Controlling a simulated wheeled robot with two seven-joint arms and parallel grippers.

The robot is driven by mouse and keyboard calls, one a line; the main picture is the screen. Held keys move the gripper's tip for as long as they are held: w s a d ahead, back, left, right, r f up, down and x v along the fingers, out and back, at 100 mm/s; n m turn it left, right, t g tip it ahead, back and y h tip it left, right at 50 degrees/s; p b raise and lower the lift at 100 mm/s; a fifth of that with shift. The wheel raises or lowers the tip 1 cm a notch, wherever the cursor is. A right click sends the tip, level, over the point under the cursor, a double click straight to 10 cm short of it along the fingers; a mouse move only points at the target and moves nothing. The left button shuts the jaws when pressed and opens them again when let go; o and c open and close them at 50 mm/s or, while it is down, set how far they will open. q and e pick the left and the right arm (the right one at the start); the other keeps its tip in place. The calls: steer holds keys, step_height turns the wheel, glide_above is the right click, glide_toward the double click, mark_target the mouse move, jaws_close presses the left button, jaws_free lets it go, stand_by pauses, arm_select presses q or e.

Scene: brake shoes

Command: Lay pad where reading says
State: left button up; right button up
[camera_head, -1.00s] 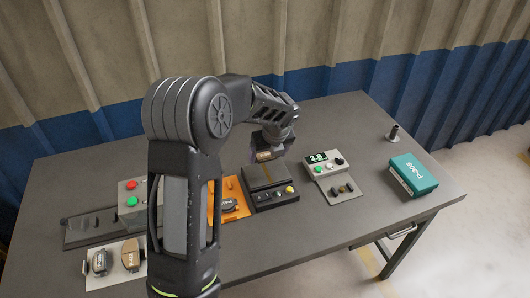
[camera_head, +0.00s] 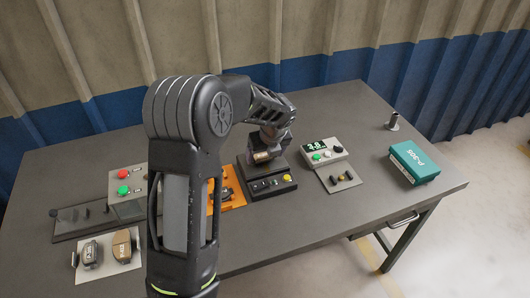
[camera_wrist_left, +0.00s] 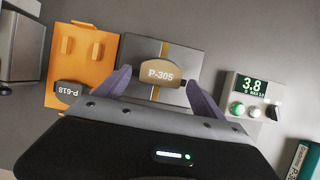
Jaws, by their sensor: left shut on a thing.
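My left gripper (camera_head: 264,151) is shut on a tan brake pad marked P-305 (camera_wrist_left: 160,76), with a finger at each end of it. The pad is over a dark station (camera_head: 268,186) with a grey top and a yellow stripe; whether it touches the top I cannot tell. A grey gauge box (camera_head: 325,153) to the right has a green display (camera_wrist_left: 251,87) reading 3.8. An orange tray (camera_head: 235,201) left of the station has pegs and a dark pad marked P-618 (camera_wrist_left: 70,93). My right gripper is not in view.
A white plate (camera_head: 84,273) with two pads lies at front left, near a grey box with red and green buttons (camera_head: 128,179). A teal box marked P-305 (camera_head: 414,161) and a small metal post (camera_head: 393,122) stand right. The table's right front is clear.

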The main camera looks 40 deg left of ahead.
arm_select(q)
steer(key=shift+f, duration=0.25)
steer(key=shift+f, duration=0.4)
stand_by(0.4)
steer(key=o, duration=1.7)
steer(key=b+v, duration=0.1)
steer(key=v, duration=0.6)
steer(key=shift+s+d+r, duration=0.15)
steer(key=shift+r, duration=0.2)
